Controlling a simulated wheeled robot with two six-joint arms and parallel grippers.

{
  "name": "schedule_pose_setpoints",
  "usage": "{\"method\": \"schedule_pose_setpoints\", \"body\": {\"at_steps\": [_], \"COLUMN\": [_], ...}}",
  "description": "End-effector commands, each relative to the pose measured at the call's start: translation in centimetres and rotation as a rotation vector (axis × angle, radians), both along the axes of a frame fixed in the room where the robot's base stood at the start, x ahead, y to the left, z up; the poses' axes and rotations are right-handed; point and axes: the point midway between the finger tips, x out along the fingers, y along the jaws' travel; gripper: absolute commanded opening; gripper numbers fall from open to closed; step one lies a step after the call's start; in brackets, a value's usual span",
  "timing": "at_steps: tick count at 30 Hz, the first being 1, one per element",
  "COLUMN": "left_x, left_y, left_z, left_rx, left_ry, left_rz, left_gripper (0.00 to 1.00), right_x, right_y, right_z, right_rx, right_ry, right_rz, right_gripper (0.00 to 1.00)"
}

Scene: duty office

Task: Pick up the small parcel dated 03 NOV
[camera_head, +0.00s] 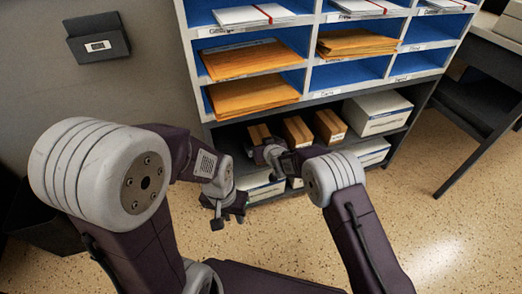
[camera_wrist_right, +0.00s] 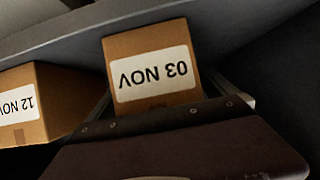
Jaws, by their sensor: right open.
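The small brown parcel dated 03 NOV (camera_wrist_right: 150,45) is in the middle of the right wrist view, its white label upside down there. My right gripper (camera_wrist_right: 168,105) is open, with one finger showing on each side of the parcel's lower part; I cannot tell whether either touches it. In the head view my right gripper (camera_head: 270,156) is at the lower shelf, in front of the small parcels, whose dates are unreadable there. My left gripper (camera_head: 226,214) hangs in front of the shelf unit, apart from the parcels; its jaw opening is unclear.
A parcel dated 12 NOV (camera_wrist_right: 30,88) stands close to the left in the right wrist view. White boxes (camera_head: 375,112) stand on the lower shelves. Pigeonholes above hold orange envelopes (camera_head: 252,92). A dark desk (camera_head: 470,100) is at right; the floor (camera_head: 440,215) before it is clear.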

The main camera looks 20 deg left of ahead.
Motion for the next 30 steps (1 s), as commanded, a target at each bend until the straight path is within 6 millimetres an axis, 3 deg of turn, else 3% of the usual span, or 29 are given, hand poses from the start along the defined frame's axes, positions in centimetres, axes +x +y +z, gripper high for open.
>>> {"method": "schedule_pose_setpoints", "body": {"at_steps": [7, 8, 15, 17, 25, 30], "left_x": [0.0, 0.0, 0.0, 0.0, 0.0, 0.0], "left_y": [0.0, 0.0, 0.0, 0.0, 0.0, 0.0], "left_z": [-0.1, -0.1, -0.1, -0.1, 0.3, 2.5], "left_rx": [0.000, 0.000, 0.000, 0.000, 0.000, 0.000], "left_ry": [-0.001, -0.001, -0.001, -0.001, -0.001, -0.001], "left_rz": [0.000, 0.000, 0.000, 0.000, 0.000, 0.000], "left_gripper": [0.36, 0.36, 0.36, 0.36, 0.36, 0.36], "right_x": [0.3, 0.2, 0.2, 0.3, 0.1, -0.6], "right_y": [0.2, 0.2, 0.2, 0.2, 0.1, -0.1], "right_z": [0.0, 0.0, 0.0, 0.1, 0.4, 1.9], "right_rx": [0.000, 0.000, 0.000, 0.001, 0.001, 0.001], "right_ry": [0.000, 0.000, 0.000, -0.002, -0.001, -0.001], "right_rz": [0.000, 0.000, 0.000, 0.000, 0.000, 0.000], "right_gripper": [0.97, 0.91, 0.24, 0.12, 0.12, 0.12]}}
